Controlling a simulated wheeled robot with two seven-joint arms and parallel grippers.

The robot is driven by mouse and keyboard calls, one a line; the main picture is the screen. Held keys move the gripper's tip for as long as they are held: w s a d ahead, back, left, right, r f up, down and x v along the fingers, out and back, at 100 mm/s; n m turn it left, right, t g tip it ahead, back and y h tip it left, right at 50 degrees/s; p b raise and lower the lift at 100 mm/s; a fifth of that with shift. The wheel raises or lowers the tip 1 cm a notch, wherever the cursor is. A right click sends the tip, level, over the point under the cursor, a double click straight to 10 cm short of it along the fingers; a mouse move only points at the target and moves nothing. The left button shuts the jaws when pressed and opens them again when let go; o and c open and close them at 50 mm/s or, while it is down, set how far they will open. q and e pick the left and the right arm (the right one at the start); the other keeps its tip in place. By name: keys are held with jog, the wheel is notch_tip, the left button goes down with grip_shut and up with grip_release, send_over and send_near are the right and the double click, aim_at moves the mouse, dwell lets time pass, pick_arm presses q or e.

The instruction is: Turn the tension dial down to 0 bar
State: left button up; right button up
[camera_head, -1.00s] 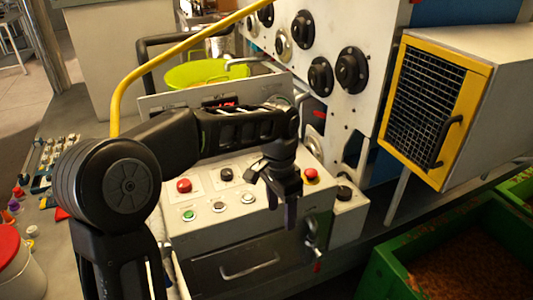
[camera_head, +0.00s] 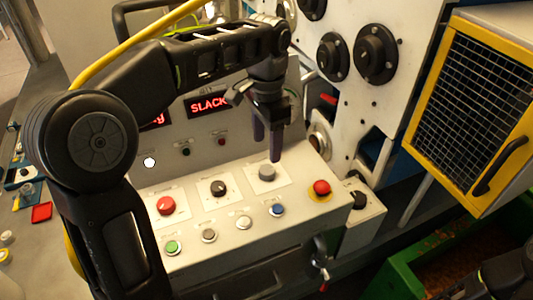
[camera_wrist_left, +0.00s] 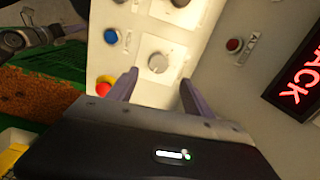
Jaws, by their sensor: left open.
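A round grey knob on a white square plate (camera_head: 267,173) sits on the sloped control panel; its label is unreadable, so I cannot confirm it is the tension dial. My left gripper (camera_head: 266,147) is open just above and behind it, fingers pointing down. In the left wrist view the grey knob (camera_wrist_left: 158,62) appears between and just beyond the two fingertips (camera_wrist_left: 158,80), with no clear contact. A similar plate with a black knob (camera_head: 218,188) lies to its left. A red display (camera_head: 208,104) reads "SLACK"; another display is partly hidden by my arm.
A red mushroom button (camera_head: 321,188) on yellow is right of the grey knob. A red knob (camera_head: 166,205) and several small buttons share the panel. A yellow-framed mesh guard (camera_head: 470,110) and a green crate (camera_head: 400,275) stand to the right.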

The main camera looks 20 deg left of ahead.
aim_at(267, 169)
pick_arm(q)
jog(key=shift+s+d+r, duration=0.1)
jog(key=shift+s+d, duration=0.05)
jog(key=shift+s, duration=0.1)
jog(key=shift+w+f, duration=0.15)
jog(key=shift+f, duration=0.3)
notch_tip(267, 169, down, 2)
jog(key=shift+f+b, duration=0.1)
jog(key=shift+b, duration=0.95)
jog(key=shift+f+p, duration=0.3)
jog(key=shift+p, duration=0.05)
jog(key=shift+f, duration=2.15)
jog(key=shift+c, duration=0.5)
grip_shut()
